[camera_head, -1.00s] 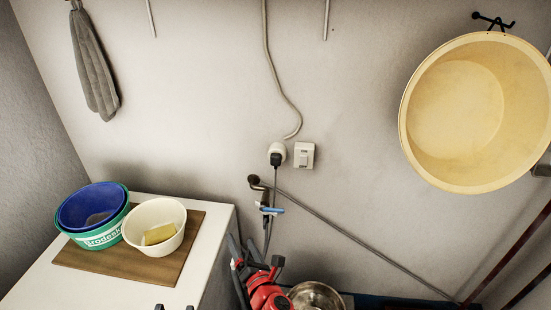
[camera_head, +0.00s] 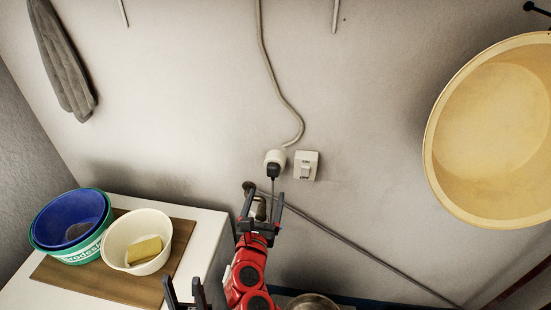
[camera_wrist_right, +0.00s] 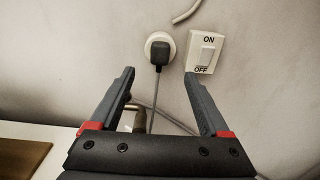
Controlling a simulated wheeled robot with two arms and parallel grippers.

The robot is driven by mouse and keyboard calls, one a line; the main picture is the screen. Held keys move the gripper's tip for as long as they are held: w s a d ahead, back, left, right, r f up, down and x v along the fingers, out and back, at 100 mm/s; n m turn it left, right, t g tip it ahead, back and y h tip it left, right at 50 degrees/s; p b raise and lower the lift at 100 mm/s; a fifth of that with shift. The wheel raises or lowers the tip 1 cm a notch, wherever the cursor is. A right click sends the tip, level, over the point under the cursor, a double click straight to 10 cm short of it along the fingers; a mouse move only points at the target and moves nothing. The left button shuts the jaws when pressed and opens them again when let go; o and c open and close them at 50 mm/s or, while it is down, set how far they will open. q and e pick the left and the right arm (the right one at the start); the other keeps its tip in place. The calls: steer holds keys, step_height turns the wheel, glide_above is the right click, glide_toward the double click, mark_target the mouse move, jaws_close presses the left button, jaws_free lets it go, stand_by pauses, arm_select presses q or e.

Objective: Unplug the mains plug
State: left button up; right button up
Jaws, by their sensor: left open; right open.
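The black mains plug (camera_head: 272,171) sits in the round white wall socket (camera_head: 274,157), its cord hanging straight down. In the right wrist view the plug (camera_wrist_right: 160,53) is in the socket (camera_wrist_right: 151,40), just beyond and between the fingertips. My right gripper (camera_head: 266,195) is open and empty, just below the plug in the head view, its fingers pointing at the wall. It also shows open in the right wrist view (camera_wrist_right: 160,76). My left gripper (camera_head: 185,289) is open and empty at the bottom edge, in front of the white cabinet.
A white ON/OFF switch (camera_head: 305,165) is right of the socket. A tap (camera_head: 261,208) is partly hidden behind my right gripper. A pipe (camera_head: 350,243) slopes down rightward. Bowls (camera_head: 136,241) stand on a board on the left cabinet. A yellow basin (camera_head: 495,130) hangs at right.

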mark_target(272, 173)
steer(key=shift+s+r, duration=0.2)
steer(key=shift+s, duration=0.05)
steer(key=shift+w, duration=0.1)
steer(key=shift+w+d, duration=0.3)
steer(key=shift+w, duration=1.15)
steer(key=shift+w+d, duration=0.25)
steer(key=shift+w, duration=1.25)
steer(key=shift+w+d, duration=0.3)
steer(key=shift+w, duration=1.15)
steer(key=shift+p, duration=0.55)
steer(key=shift+c, duration=0.3)
jaws_close()
steer(key=shift+s+f, duration=0.1)
